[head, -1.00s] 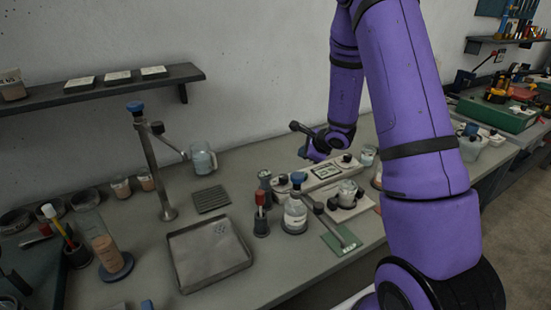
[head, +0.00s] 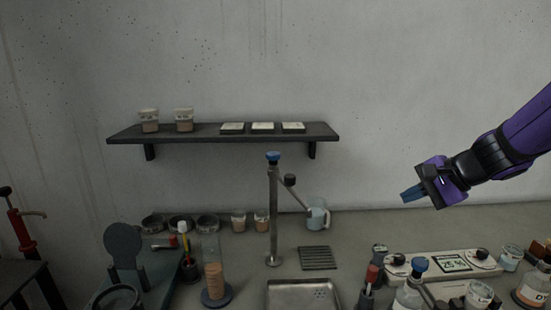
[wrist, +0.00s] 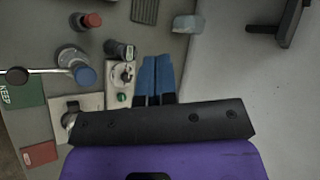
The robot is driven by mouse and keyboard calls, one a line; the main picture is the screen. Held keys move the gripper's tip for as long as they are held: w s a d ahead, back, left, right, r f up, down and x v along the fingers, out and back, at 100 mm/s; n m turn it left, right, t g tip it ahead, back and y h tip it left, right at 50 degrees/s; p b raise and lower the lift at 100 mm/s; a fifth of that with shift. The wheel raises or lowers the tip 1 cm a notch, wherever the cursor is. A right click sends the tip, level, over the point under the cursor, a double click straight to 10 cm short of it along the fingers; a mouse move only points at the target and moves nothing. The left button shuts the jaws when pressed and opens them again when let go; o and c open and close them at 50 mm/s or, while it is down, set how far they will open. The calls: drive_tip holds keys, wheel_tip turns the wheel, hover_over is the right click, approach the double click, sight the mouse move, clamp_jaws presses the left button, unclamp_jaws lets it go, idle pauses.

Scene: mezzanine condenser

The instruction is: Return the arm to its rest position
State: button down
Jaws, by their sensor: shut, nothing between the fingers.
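My purple arm reaches in from the right edge of the head view. My gripper (head: 412,194) is in the air above the back right of the counter, in front of the wall, with its blue fingers pointing left. In the wrist view the blue fingers of my gripper (wrist: 157,75) lie close together with nothing between them. The gripper is shut and empty, apart from the bottles and the white device below it.
A white device with a small screen (head: 455,263) and a blue-capped bottle (head: 408,296) stand below the gripper. A tap post (head: 273,215), a pitcher (head: 317,214) and a metal tray (head: 300,287) are further left. A dark shelf (head: 222,136) juts from the wall.

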drive_tip(key=s+r+n+h, duration=0.3)
drive_tip(key=s+r+n, duration=0.1)
drive_tip(key=s, duration=0.7)
drive_tip(key=s+d+r+n+h, duration=0.1)
drive_tip(key=s+r+n+h, duration=0.3)
drive_tip(key=s+n, duration=0.3)
drive_tip(key=s, duration=0.4)
drive_tip(key=shift+s+g, duration=0.2)
drive_tip(key=shift+g, duration=0.2)
drive_tip(key=shift+d, duration=0.1)
